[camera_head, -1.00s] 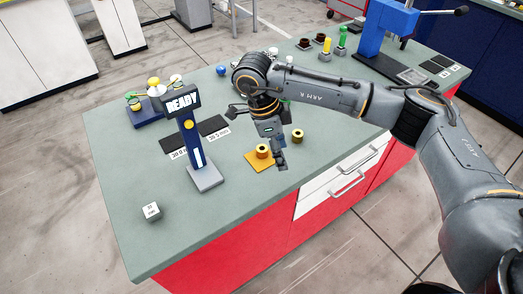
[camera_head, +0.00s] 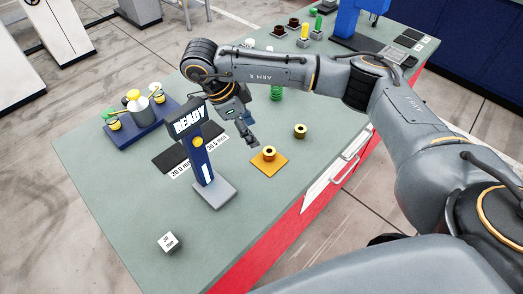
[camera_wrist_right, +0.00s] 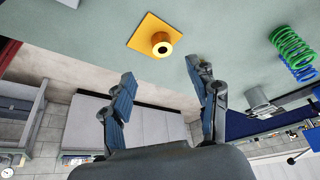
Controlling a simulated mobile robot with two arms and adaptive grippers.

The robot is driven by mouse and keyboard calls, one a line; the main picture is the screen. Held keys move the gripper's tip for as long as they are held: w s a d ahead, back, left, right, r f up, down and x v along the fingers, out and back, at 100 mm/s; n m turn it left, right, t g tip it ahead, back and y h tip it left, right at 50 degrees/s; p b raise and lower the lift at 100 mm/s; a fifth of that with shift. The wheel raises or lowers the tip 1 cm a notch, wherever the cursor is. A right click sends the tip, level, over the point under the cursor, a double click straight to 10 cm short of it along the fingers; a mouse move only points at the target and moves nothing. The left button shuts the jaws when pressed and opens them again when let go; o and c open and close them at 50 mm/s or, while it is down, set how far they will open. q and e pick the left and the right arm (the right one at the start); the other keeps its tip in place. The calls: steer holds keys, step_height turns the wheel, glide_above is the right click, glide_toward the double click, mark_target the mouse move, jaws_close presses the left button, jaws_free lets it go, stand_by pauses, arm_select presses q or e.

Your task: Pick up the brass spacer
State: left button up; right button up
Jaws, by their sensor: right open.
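One brass spacer (camera_head: 269,153) stands on a square orange mat (camera_head: 262,166) on the bench. A second brass, ring-shaped spacer (camera_head: 300,131) stands on the bare bench top behind it and to the right. My right gripper (camera_head: 247,133) is up and to the left of the mat in the head view, clear of both spacers. The right wrist view shows its two fingers (camera_wrist_right: 160,72) spread with nothing between them. The spacer on the mat (camera_wrist_right: 162,46) appears there just beyond the fingertips, its hole visible. My left gripper is out of view.
A blue post with a READY sign (camera_head: 187,121) stands left of my right gripper. A green spring (camera_head: 277,90) stands behind. The bench around the mat is mostly clear.

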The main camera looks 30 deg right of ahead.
glide_above(267, 151)
steer(key=a, duration=0.2)
step_height(267, 151, down, 4)
steer(key=shift+a+f, duration=0.1)
steer(key=shift+f, duration=0.15)
steer(key=shift+w+f, duration=0.1)
steer(key=shift+f, duration=0.5)
steer(key=shift+w+p+x, duration=0.15)
steer(key=shift+p+x, duration=0.1)
steer(key=shift+x, duration=0.95)
steer(key=shift+w+p+x, duration=0.15)
steer(key=shift+p+x, duration=0.1)
steer(key=shift+x, duration=0.9)
steer(key=shift+s, duration=0.1)
jaws_close()
